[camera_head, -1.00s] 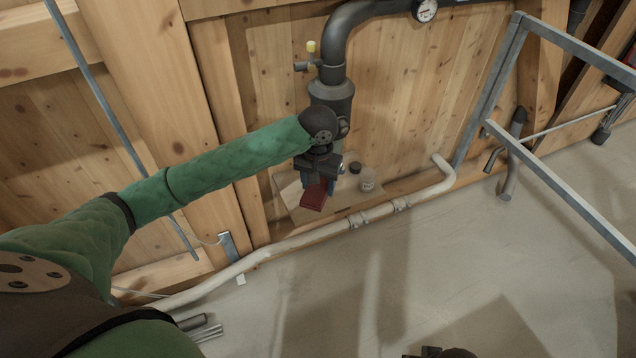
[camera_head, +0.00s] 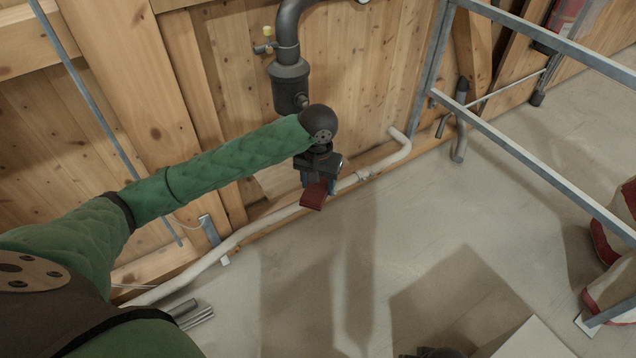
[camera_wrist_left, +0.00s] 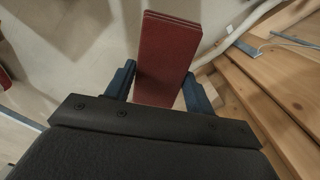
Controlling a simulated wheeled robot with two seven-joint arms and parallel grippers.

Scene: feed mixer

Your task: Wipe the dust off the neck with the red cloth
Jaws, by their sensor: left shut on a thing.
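The red cloth (camera_head: 313,197), a folded dark red pad, hangs below my left gripper (camera_head: 319,184). In the left wrist view the cloth (camera_wrist_left: 168,58) stands between the two blue fingers of the left gripper (camera_wrist_left: 160,88), which is shut on it. The cloth is in the air, in front of the wall's foot and apart from the dark grey pipe fitting (camera_head: 290,86). I cannot tell which part is the neck, and no dust can be made out. A dark piece at the bottom edge (camera_head: 435,353) may be my right gripper; its fingers do not show.
A pale pipe (camera_head: 245,232) runs along the foot of the wooden wall. A grey metal frame (camera_head: 540,165) stands at the right. Red and white sacks (camera_head: 612,240) lie at the right edge. A pale box (camera_head: 535,343) is at the bottom.

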